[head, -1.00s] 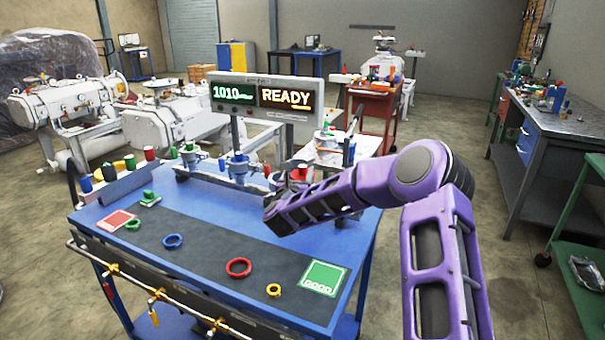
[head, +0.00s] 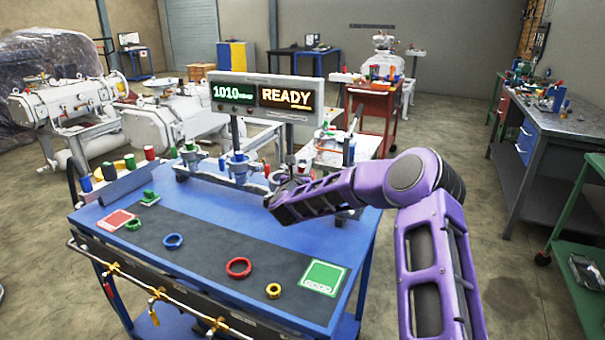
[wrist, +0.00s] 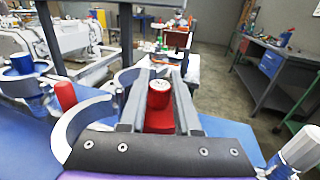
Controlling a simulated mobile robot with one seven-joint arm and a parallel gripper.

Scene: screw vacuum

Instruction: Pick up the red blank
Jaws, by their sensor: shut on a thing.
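The red blank (wrist: 160,120) shows in the wrist view as a red piece with a knob on top, between my two grey fingers. My gripper (wrist: 160,88) is shut on it. In the head view my gripper (head: 285,178) is at the right end of the row of pump stations, and the arm hides the blank there. I cannot tell whether the blank is clear of its seat.
A display (head: 262,95) reads 1010 and READY. A red cylinder (wrist: 66,95) stands left of my gripper, near a metal ring.

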